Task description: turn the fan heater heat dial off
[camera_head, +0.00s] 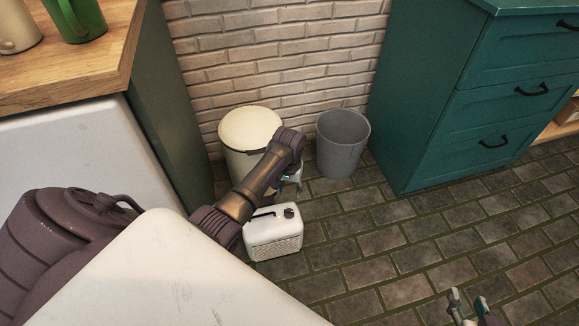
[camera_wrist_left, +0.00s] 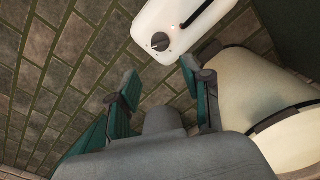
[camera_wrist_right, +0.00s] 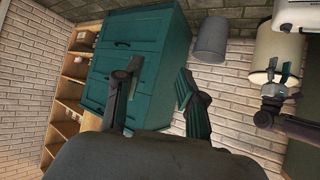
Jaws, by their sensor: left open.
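The fan heater (camera_head: 274,240) is a small white box with a dark handle, standing on the brick floor below my left forearm. Its dark round heat dial (camera_head: 289,213) is on its top near the right end. In the left wrist view the dial (camera_wrist_left: 160,42) shows ahead of my open left gripper (camera_wrist_left: 160,78), whose fingers are apart and empty. In the head view my left gripper (camera_head: 289,186) is just behind and above the heater, apart from the dial. My right gripper (camera_wrist_right: 160,74) is open and empty, low at the right in the head view (camera_head: 468,304).
A cream lidded bin (camera_head: 249,130) and a grey bucket (camera_head: 342,143) stand by the brick wall behind the heater. Teal drawers (camera_head: 480,110) stand at right, a wooden counter (camera_head: 75,75) at left. The floor (camera_head: 410,245) right of the heater is clear.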

